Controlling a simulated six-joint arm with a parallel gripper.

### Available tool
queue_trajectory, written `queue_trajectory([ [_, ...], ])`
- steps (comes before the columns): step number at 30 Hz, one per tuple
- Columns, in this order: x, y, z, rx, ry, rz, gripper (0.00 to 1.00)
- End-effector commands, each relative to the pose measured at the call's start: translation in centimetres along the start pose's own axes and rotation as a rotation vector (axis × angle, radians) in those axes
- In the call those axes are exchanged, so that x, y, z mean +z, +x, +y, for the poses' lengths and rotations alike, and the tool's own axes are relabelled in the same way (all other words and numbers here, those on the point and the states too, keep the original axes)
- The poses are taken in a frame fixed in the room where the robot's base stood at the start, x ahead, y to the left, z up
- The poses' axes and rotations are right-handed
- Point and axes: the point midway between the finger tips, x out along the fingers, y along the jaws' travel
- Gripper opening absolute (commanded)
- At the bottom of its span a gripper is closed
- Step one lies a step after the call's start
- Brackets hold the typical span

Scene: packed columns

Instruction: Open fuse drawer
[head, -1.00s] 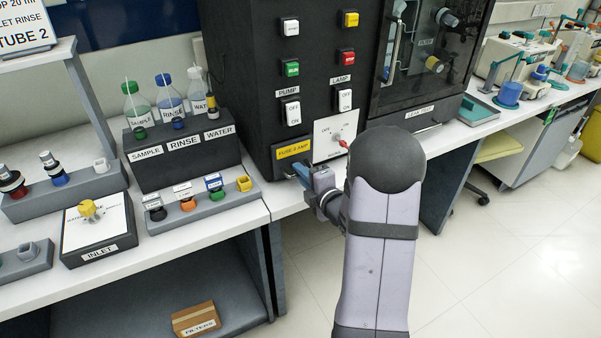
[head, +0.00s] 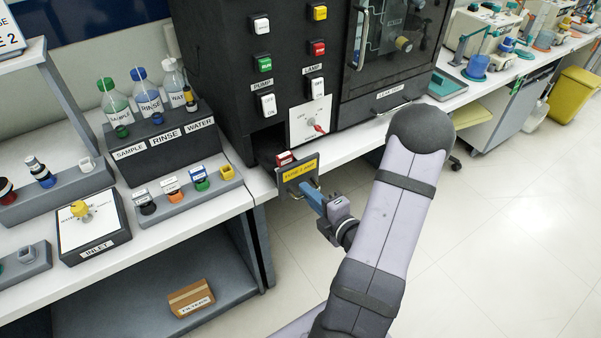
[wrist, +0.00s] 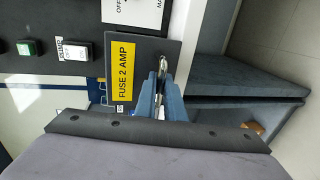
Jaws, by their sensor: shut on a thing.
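The fuse drawer (head: 297,173) is pulled out of the dark cabinet (head: 225,75). Its front carries a yellow label, which reads FUSE 2 AMP in the wrist view (wrist: 124,76). A dark opening shows in the cabinet behind it. A red and white fuse block (head: 285,158) shows above the drawer front. My gripper (head: 311,195) is in front of the drawer, with its blue fingers shut on the drawer's handle. In the wrist view the metal handle (wrist: 161,83) lies between the fingers (wrist: 158,102).
The rotary dial plate (head: 310,121) is just above and right of the drawer. A row of colored connectors (head: 187,190) and a bottle rack (head: 163,140) stand on the bench to the left. Open floor lies to the right of my arm.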

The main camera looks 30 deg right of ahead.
Motion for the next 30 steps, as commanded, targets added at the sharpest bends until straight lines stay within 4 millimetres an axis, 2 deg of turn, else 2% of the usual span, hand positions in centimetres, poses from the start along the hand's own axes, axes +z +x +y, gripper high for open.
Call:
queue_trajectory([
  [7, 0.0, -1.7, -0.3, 0.002, 0.000, 0.000, 0.00],
  [21, 0.0, -1.9, -0.5, 0.002, -0.002, 0.002, 0.00],
  [22, 0.0, -1.9, -0.5, 0.002, -0.002, 0.002, 0.16],
  [24, 0.0, -1.9, -0.5, 0.002, -0.002, 0.001, 0.28],
  [30, 0.0, -1.9, -0.5, 0.002, -0.002, 0.001, 0.28],
])
